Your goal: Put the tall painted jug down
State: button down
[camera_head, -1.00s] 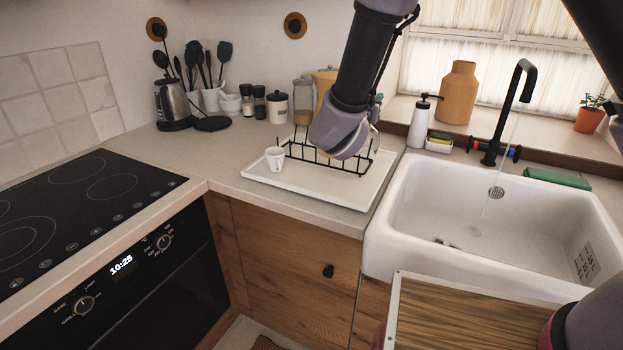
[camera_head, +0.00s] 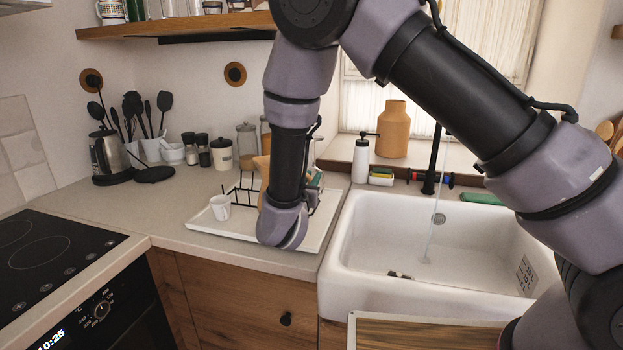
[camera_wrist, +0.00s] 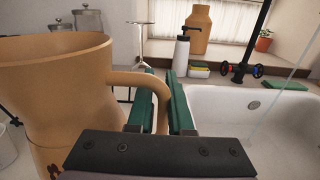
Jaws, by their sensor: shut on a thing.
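The tall painted jug (camera_wrist: 55,85) is tan, with a wide rim and a side handle, and fills the left of the wrist view. My gripper (camera_wrist: 160,92) has its green fingers shut on the handle. In the head view the jug (camera_head: 262,168) is mostly hidden behind my arm, above the white drying tray (camera_head: 218,234). The jug looks upright. Its base is hidden, so I cannot tell whether it touches the tray.
A white cup (camera_head: 220,207) stands at the tray's left, beside a black wire rack (camera_head: 243,190). The white sink (camera_head: 395,292) lies to the right, with a black tap (camera_head: 432,165). A soap bottle (camera_head: 361,158) and an orange vase (camera_head: 393,130) stand behind.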

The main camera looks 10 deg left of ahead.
jog(key=c, duration=0.8)
grip_release()
jog(key=shift+f, duration=0.1)
jog(key=shift+c, duration=0.2)
jog(key=s+a, duration=0.1)
jog(key=s, duration=1.1)
jog(key=shift+a, duration=0.25)
